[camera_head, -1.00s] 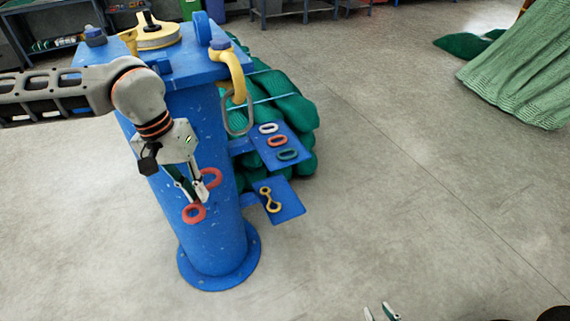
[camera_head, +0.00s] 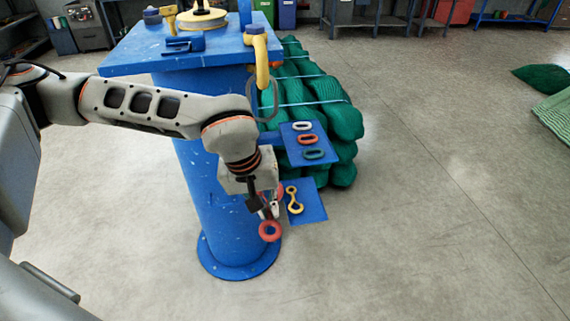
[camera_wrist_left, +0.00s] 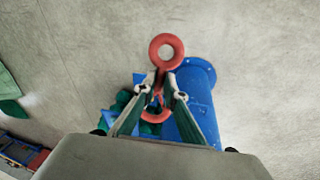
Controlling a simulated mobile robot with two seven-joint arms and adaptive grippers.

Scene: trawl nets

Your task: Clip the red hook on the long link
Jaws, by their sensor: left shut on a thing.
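The red hook (camera_head: 262,232) has a ring at one end and is held by my left gripper (camera_head: 270,211), in front of the blue post. In the left wrist view, the gripper (camera_wrist_left: 161,93) is shut on the hook's narrow middle. The hook's ring (camera_wrist_left: 166,38) sticks out past the fingertips, and its curved other end lies between the fingers. The long grey link (camera_head: 276,98) hangs from a yellow arm on the post, above and apart from the hook. It is partly hidden behind my left arm. My right gripper is not in view.
A blue plate (camera_head: 323,150) carries a white, a red and a green link. A lower blue plate (camera_head: 312,210) carries a yellow piece. Bundled green nets (camera_head: 340,120) stand behind. The blue post (camera_head: 215,215) is close to my left gripper.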

